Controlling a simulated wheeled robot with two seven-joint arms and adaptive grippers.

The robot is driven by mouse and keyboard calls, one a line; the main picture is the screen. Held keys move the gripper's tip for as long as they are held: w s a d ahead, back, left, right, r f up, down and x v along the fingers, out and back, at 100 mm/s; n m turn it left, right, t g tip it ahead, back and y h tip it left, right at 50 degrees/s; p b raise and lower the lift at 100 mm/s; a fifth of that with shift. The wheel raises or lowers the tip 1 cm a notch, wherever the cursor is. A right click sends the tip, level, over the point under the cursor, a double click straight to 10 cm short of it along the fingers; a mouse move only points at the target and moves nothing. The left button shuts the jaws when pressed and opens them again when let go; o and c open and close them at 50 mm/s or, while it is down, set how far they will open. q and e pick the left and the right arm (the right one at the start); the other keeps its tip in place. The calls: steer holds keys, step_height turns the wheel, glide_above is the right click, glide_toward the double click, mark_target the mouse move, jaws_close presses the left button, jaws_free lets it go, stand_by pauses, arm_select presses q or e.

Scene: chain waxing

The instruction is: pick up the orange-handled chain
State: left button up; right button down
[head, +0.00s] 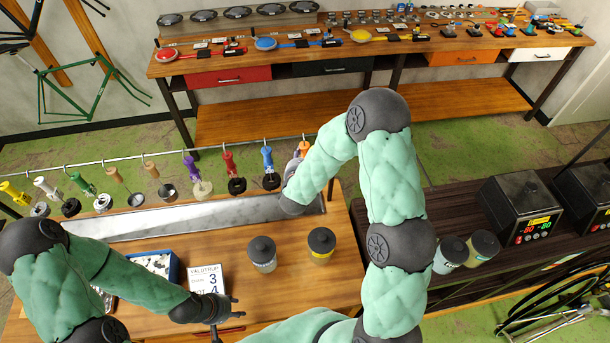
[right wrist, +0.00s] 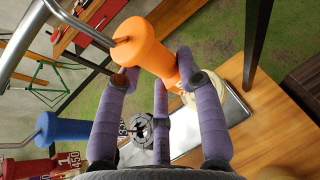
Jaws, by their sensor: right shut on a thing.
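The orange handle (head: 304,147) hangs at the right end of the rail, partly behind my right arm. In the right wrist view the orange handle (right wrist: 147,50) fills the upper middle, its end at the metal hook. My right gripper (right wrist: 160,80) is shut on it, with purple-grey fingers around its lower part. The chain under the handle is mostly hidden; a pale rounded edge shows beside the right finger. My left gripper (head: 222,312) is over the wooden table, beside the white number card, its dark fingers apart and empty.
Other handled chains hang along the rail (head: 120,158), the blue one (head: 267,158) closest. A long metal trough (head: 220,218) lies below. Two lidded jars (head: 262,254) (head: 321,244), a blue tray (head: 160,266) and a number card (head: 205,280) stand on the table.

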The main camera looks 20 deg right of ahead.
steer(key=shift+r, duration=0.1)
arm_select(q)
steer(key=shift+r, duration=0.1)
arm_select(e)
steer(key=shift+w+r, duration=0.1)
steer(key=shift+r, duration=0.25)
arm_select(q)
step_height(320, 180, down, 3)
steer(key=b, duration=0.3)
arm_select(e)
steer(key=s+a, duration=0.4)
steer(key=s, duration=0.4)
steer(key=s+a, duration=0.5)
steer(key=s, duration=0.2)
steer(key=shift+s+r, duration=0.35)
steer(key=shift+s, duration=0.05)
steer(key=shift+f, duration=0.1)
